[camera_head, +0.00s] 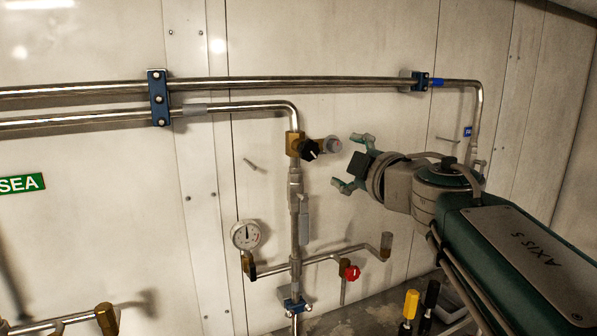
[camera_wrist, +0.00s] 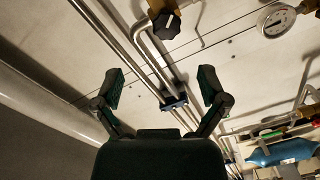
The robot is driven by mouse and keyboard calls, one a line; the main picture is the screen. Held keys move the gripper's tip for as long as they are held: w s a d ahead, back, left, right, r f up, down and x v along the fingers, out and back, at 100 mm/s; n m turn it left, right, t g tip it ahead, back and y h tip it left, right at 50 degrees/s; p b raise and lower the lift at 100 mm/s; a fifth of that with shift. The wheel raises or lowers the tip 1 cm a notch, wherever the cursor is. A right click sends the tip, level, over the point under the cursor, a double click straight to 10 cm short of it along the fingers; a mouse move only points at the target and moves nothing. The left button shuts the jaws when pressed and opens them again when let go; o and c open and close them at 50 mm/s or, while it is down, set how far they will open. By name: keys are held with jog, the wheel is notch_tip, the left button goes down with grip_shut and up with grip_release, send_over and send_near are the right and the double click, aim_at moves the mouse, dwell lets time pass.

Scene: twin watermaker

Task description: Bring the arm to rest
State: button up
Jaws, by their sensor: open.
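My gripper (camera_head: 352,162) is open and empty in the head view, its two fingers spread and pointing left. It is in front of the wall, right of the black knob (camera_head: 309,149) on the brass valve. In the wrist view, my gripper (camera_wrist: 161,80) shows both fingers apart with nothing between them but the pipes and wall beyond. My arm reaches in from the lower right of the head view. The black knob also shows at the top of the wrist view (camera_wrist: 168,26). I cannot tell the exact gap between the fingers and the pipework.
Two steel pipes (camera_head: 275,83) run along the wall, held by a blue clamp (camera_head: 158,97). A pressure gauge (camera_head: 246,235) and a red knob (camera_head: 352,272) sit lower. Yellow and black handles (camera_head: 411,303) stand beneath my arm. The wall at left is mostly bare.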

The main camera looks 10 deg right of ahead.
jog(key=s+d+f+m+g+h, duration=0.2)
jog(key=s+d+f+m+h, duration=0.25)
jog(key=f+m, duration=0.2)
jog(key=s+d+f+m+g+h, duration=0.1)
jog(key=s+d+f+m+h, duration=0.2)
jog(key=s+f+m+h, duration=0.25)
jog(key=s+a+f+m+g+y, duration=0.2)
jog(key=s+a+f+g, duration=0.1)
jog(key=s+f, duration=0.3)
jog(key=s+a+f+m+g+y, duration=0.2)
jog(key=s+f+g, duration=0.3)
jog(key=f, duration=0.6)
jog(key=shift+s+a+y, duration=0.4)
jog(key=shift+s+a, duration=0.25)
